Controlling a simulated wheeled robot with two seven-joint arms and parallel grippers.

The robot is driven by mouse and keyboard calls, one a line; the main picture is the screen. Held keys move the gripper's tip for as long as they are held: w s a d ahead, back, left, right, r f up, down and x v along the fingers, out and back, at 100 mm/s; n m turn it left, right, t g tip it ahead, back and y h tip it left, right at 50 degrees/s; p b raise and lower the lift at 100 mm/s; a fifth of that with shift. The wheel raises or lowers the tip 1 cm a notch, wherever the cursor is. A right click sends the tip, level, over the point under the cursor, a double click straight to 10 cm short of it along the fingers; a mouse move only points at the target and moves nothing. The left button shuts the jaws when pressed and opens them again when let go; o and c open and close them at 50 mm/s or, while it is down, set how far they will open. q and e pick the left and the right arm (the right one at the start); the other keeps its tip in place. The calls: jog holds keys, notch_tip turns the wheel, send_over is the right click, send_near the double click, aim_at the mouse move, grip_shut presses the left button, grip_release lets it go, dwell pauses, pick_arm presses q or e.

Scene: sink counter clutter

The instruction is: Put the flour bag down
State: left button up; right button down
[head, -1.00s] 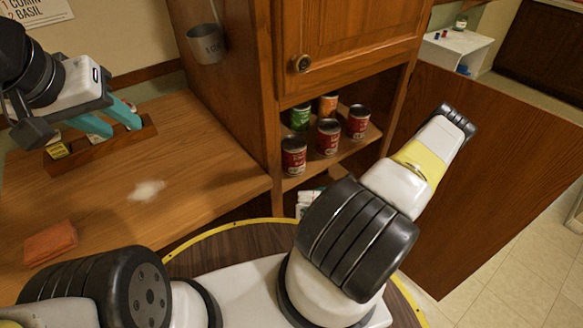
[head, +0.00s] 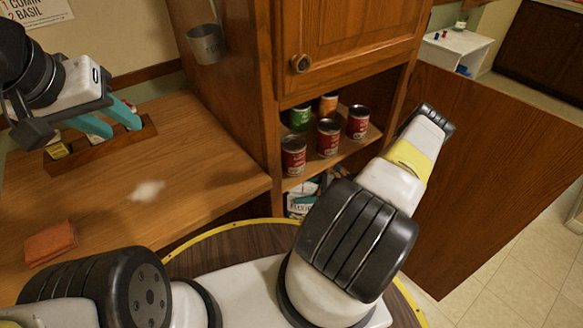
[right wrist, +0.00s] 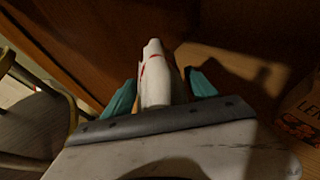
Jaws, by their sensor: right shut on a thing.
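The flour bag (head: 301,204) is white with dark lettering and shows in the head view below the shelf of cans, partly hidden by my right arm. In the right wrist view the bag (right wrist: 157,80), white with red marks, stands between the teal fingers of my right gripper (right wrist: 160,92), which is shut on it. What lies under the bag is hidden, so I cannot tell whether it touches a surface. My left gripper (head: 120,127) is open and empty, its fingers apart above a wooden rack at the left.
The wooden rack (head: 100,148) stands on the counter (head: 205,160), with an orange sponge (head: 50,243) and a white powdery patch (head: 147,191). Several cans (head: 328,137) fill the shelf above the bag. A cup (head: 206,44) hangs on the cabinet side. A boxed item (right wrist: 303,115) is at right.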

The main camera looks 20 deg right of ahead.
jog(key=shift+c, duration=1.1)
grip_release()
jog(key=shift+f, duration=0.1)
jog(key=v, duration=1.2)
